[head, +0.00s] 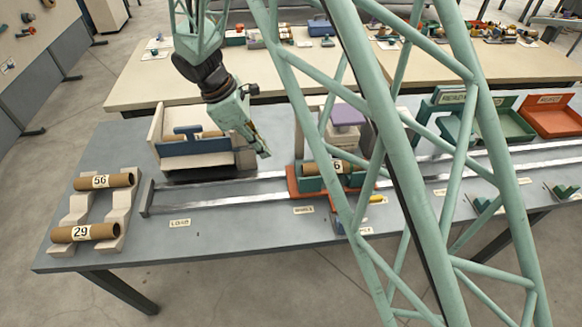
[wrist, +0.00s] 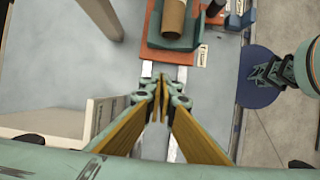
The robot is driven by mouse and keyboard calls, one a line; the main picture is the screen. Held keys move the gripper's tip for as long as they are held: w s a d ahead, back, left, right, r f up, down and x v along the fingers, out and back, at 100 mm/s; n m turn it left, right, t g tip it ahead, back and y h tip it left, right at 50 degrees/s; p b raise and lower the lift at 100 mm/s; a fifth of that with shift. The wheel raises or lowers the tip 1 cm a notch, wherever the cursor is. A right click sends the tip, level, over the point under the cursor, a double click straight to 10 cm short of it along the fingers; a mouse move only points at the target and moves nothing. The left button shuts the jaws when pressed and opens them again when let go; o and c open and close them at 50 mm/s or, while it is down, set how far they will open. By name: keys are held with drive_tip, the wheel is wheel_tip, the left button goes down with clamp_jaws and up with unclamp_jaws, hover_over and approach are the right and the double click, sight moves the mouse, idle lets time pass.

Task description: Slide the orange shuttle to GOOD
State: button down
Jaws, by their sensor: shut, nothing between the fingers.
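The orange shuttle (head: 293,186) sits on the rails (head: 230,199) near the middle of the grey table, beside a small label. It carries a teal cradle with a brown cardboard tube (head: 316,169) lying across it. The tube's number is partly hidden by a green lattice strut. In the wrist view the shuttle (wrist: 158,55) is at the top, with the tube (wrist: 173,16) in its cradle. My gripper (head: 263,154) is left of the shuttle, near the rails; its yellow fingers (wrist: 160,82) are together and empty, apart from the shuttle. No GOOD label is readable.
A rack (head: 122,214) holds tubes 56 and 29 at left, near the LOAD label (head: 180,223). A cream and blue bin (head: 190,147) stands behind the rails. A green tray (head: 512,127) and an orange tray (head: 560,122) stand at right. Lattice struts block part of the track.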

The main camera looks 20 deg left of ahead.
drive_tip(key=shift+f, duration=0.1)
drive_tip(key=b, duration=0.1)
approach(295, 177)
drive_tip(key=f, duration=0.1)
drive_tip(key=a+f, duration=0.2)
drive_tip(key=f, duration=0.1)
drive_tip(key=shift+s+a+f, duration=0.1)
drive_tip(key=shift+s+a, duration=0.05)
drive_tip(key=shift+s, duration=0.25)
drive_tip(key=shift+w+d+f, duration=0.1)
drive_tip(key=shift+w+d, duration=0.05)
drive_tip(key=shift+d, duration=0.15)
drive_tip(key=shift+w+d+b, duration=0.2)
drive_tip(key=shift+w+d, duration=0.15)
drive_tip(key=shift+d, duration=0.45)
drive_tip(key=shift+w+d+b, duration=0.15)
drive_tip(key=shift+w+d, duration=0.15)
drive_tip(key=shift+d, duration=0.45)
